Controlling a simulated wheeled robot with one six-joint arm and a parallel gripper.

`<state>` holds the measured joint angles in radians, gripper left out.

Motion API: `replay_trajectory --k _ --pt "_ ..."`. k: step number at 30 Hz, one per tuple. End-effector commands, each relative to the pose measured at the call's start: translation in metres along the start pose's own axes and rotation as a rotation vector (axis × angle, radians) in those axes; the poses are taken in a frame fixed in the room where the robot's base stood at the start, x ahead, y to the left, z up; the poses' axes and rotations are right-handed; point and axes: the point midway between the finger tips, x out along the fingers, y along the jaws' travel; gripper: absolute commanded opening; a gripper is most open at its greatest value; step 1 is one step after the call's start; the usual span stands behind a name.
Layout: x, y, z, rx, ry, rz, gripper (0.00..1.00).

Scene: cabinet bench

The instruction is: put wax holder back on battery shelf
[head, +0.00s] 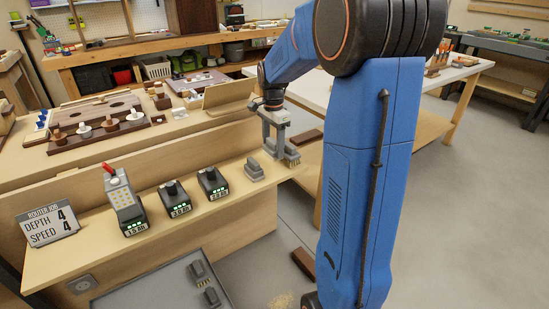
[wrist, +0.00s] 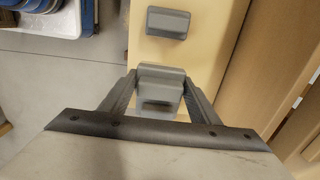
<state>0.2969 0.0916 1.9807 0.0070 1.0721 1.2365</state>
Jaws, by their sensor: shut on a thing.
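My gripper (head: 275,143) is shut on a grey blocky piece, which I take to be the wax holder (head: 290,157). It is at the right end of the pale wooden battery shelf (head: 240,200). In the wrist view, the wax holder (wrist: 160,84) sits between the two fingers of my gripper (wrist: 160,98), over the shelf (wrist: 200,55). I cannot tell whether its underside touches the shelf. A similar grey piece (head: 254,169) stands on the shelf just left of the gripper; it also shows in the wrist view (wrist: 168,22).
Several black batteries (head: 174,198) with green lights stand along the shelf, left of the grey pieces. A router job sign (head: 48,227) stands at its left end. A grey tray (head: 150,293) with grey pieces lies below. A wooden panel (head: 150,150) rises behind the shelf.

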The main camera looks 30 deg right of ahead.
Motion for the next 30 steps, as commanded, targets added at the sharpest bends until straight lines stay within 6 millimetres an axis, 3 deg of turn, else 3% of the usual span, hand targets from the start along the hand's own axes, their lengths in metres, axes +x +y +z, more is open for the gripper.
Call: replay_trajectory --k 15,26,27,29,30 --pt "0.048 0.000 0.000 0.000 0.000 0.000 0.35" --pt "0.051 0.000 0.000 0.000 0.000 -0.001 0.35" --pt "0.052 0.000 0.000 0.000 0.000 -0.001 0.58" --pt "0.052 0.000 0.000 0.000 0.000 -0.001 0.73" --pt "0.052 0.000 0.000 0.000 0.000 -0.001 0.75"
